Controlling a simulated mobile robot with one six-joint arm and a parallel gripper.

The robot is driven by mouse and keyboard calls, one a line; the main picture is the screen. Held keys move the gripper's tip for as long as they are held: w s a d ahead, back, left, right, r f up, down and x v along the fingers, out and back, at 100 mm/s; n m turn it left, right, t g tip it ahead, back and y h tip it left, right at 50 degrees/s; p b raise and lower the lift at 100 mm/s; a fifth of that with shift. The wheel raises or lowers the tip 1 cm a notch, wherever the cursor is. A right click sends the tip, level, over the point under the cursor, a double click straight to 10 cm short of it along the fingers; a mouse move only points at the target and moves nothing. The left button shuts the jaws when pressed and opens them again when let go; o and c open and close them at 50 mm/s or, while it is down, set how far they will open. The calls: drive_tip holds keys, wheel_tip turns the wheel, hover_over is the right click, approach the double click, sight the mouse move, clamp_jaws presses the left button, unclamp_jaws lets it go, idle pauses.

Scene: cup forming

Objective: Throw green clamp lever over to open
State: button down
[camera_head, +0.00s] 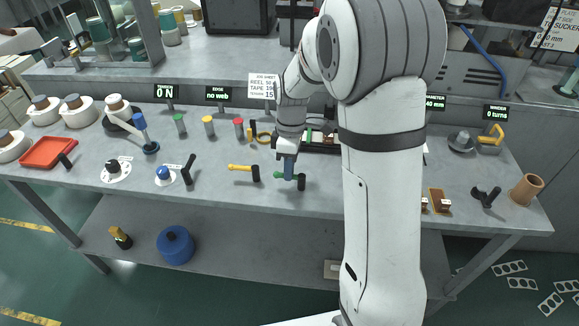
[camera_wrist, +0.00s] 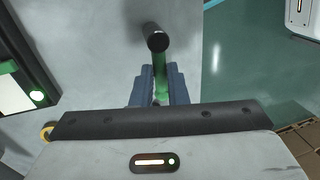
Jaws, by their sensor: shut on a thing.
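The green clamp lever (camera_head: 281,175) lies low along the bench in the head view, with a black grip or post at its right end. In the wrist view the green lever (camera_wrist: 161,75) runs between my two blue fingers to a black round end (camera_wrist: 158,41). My gripper (camera_head: 289,172) points down over the lever in the head view. In the wrist view my gripper (camera_wrist: 160,80) is shut on the lever's green shaft. The lever's pivot is hidden behind my fingers.
A yellow lever (camera_head: 241,168) with a black end lies just left of the green one. Several coloured knobs, including a red one (camera_head: 239,124), stand behind. An orange tray (camera_head: 47,152) is at far left. The bench's front edge (camera_head: 270,208) is close in front.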

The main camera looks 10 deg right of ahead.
drive_tip(key=shift+r+n, duration=0.1)
drive_tip(key=shift+n, duration=0.2)
idle(0.4)
drive_tip(key=c, duration=1.4)
unclamp_jaws()
drive_tip(key=shift+c, duration=0.2)
wheel_tip(320, 180, up, 8)
drive_tip(key=w, duration=0.1)
drive_tip(key=shift+w+d+f, duration=0.2)
drive_tip(key=shift+f, duration=0.05)
